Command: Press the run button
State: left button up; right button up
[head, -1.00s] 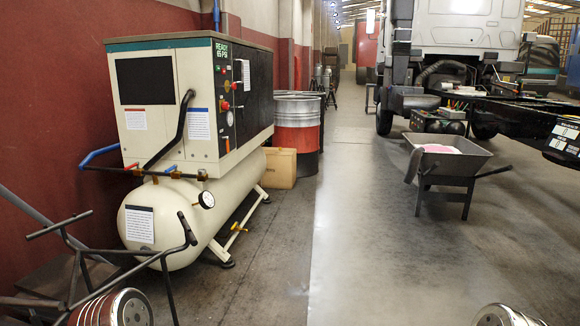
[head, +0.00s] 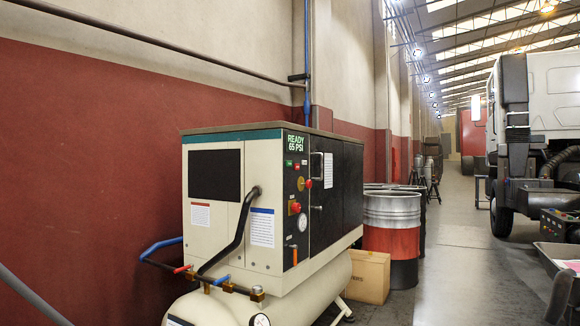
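The cream air compressor (head: 270,265) stands against the red and beige wall, left of centre. Its narrow dark control panel (head: 296,180) faces right of the front. A display (head: 295,143) at the panel's top reads "READY 65 PSI" in green. Below it are small coloured marks or buttons, one of them green (head: 289,163); their labels are too small to read, so I cannot tell which is the run button. Neither of my grippers is in view.
A cardboard box (head: 366,277) and red and silver drums (head: 391,235) stand right of the compressor. Hoses and a valve pipe (head: 215,283) stick out at its front. A truck (head: 540,130) and a grey cart (head: 560,262) are at right. The floor between is clear.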

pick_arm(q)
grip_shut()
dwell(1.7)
